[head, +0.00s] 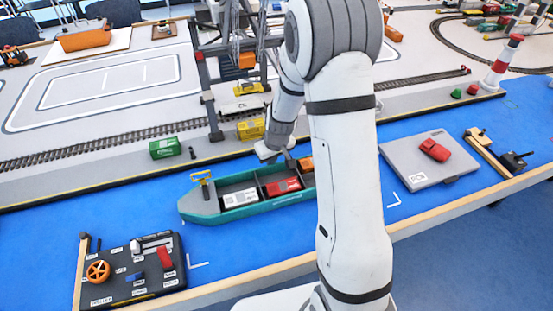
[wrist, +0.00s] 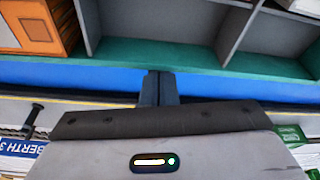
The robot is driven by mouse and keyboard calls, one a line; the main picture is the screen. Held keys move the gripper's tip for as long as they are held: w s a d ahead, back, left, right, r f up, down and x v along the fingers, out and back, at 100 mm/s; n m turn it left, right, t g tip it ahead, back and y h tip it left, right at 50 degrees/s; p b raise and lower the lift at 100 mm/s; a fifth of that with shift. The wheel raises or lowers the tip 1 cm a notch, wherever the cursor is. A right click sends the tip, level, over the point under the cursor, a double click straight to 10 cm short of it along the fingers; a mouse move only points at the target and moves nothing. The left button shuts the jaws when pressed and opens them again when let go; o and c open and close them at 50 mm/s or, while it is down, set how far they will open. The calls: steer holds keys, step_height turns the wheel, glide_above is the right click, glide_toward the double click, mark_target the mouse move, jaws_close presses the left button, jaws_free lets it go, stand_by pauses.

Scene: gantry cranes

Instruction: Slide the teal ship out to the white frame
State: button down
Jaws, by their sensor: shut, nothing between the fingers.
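The teal ship (head: 232,212) lies on the blue water beside the quay in the head view, partly hidden by my arm. It carries a white container (head: 241,197), a red container (head: 283,186) and an orange one (head: 306,164). My gripper (head: 289,159) is at the quay side of the ship. In the wrist view its shut, empty fingers (wrist: 159,78) reach over the blue strip to the ship's teal side (wrist: 205,66); I cannot tell whether they touch it. White corner marks of the frame show on the water at left (head: 197,263) and right (head: 393,201).
A black control panel (head: 130,285) stands at the front left. A grey platform (head: 428,165) with a red piece lies right of my arm. Green (head: 164,147) and yellow (head: 251,129) containers stand on the quay by the crane (head: 209,105). Water in front of the ship is clear.

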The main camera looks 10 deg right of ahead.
mark_target(285, 176)
steer(key=shift+s+d+f+b, duration=0.1)
steer(key=shift+s+d+b, duration=0.3)
steer(key=shift+s+b, duration=0.65)
steer(key=shift+s+d+r+b, duration=0.1)
steer(key=shift+s+d+b, duration=0.35)
steer(key=shift+s, duration=1.05)
steer(key=shift+s+d+f+b, duration=0.1)
steer(key=shift+s+d+b, duration=0.45)
steer(key=shift+s, duration=0.75)
steer(key=shift+a, duration=0.15)
steer(key=shift+w, duration=0.2)
steer(key=shift+w+a+r, duration=0.2)
steer(key=shift+w+r, duration=0.15)
steer(key=shift+w, duration=0.1)
steer(key=w+p+v, duration=0.2)
steer(key=p+v, duration=0.5)
steer(key=v, duration=0.2)
steer(key=shift+a+r, duration=0.3)
steer(key=shift+r, duration=0.35)
